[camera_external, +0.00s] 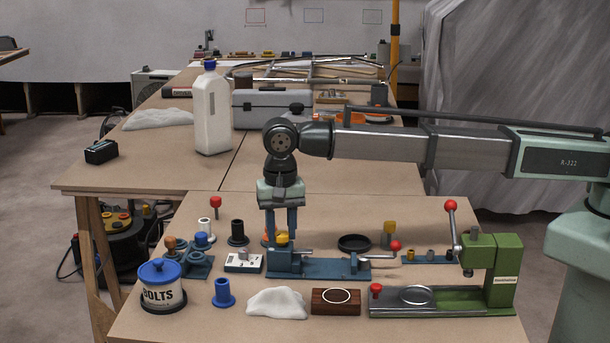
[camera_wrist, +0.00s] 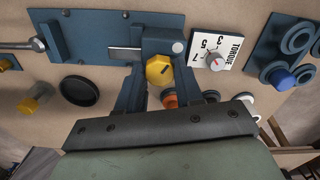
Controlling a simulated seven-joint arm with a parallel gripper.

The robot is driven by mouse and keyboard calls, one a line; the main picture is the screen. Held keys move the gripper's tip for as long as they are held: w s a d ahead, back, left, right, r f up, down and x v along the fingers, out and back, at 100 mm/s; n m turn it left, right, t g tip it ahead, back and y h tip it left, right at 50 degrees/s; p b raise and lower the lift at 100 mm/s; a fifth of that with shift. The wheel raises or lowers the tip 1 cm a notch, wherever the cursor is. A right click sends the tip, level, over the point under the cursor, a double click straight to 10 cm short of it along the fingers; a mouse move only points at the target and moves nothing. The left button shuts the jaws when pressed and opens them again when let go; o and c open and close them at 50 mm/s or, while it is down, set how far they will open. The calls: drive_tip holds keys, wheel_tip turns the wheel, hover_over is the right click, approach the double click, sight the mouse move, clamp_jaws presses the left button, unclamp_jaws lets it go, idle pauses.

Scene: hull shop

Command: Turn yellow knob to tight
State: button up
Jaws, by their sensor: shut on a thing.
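The yellow knob (camera_external: 282,239) sits on the blue vise-like fixture (camera_external: 310,270) near the front of the table. In the wrist view, the knob (camera_wrist: 159,70) is faceted and has a short dark mark on its face. My gripper (camera_external: 281,231) points straight down over the fixture, and its fingers are shut on the knob from both sides. The gripper also shows in the wrist view (camera_wrist: 160,82). Beside the fixture is a white torque dial plate (camera_external: 243,262). In the wrist view, this plate (camera_wrist: 216,47) shows the word TORQUE, numbers and a small red pointer.
A green press (camera_external: 490,265) stands at the right. A BOLTS tin (camera_external: 162,288), blue spool (camera_external: 223,293), white cloth (camera_external: 277,303) and wooden block (camera_external: 336,303) line the front.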

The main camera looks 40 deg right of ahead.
sight(281, 233)
drive_tip(key=m, duration=0.4)
drive_tip(key=shift+m, duration=0.4)
idle(0.4)
drive_tip(key=o, duration=1)
drive_tip(key=shift+o, duration=0.2)
drive_tip(key=shift+r, duration=0.1)
wheel_tip(281, 233, up, 14)
drive_tip(key=shift+f, duration=0.2)
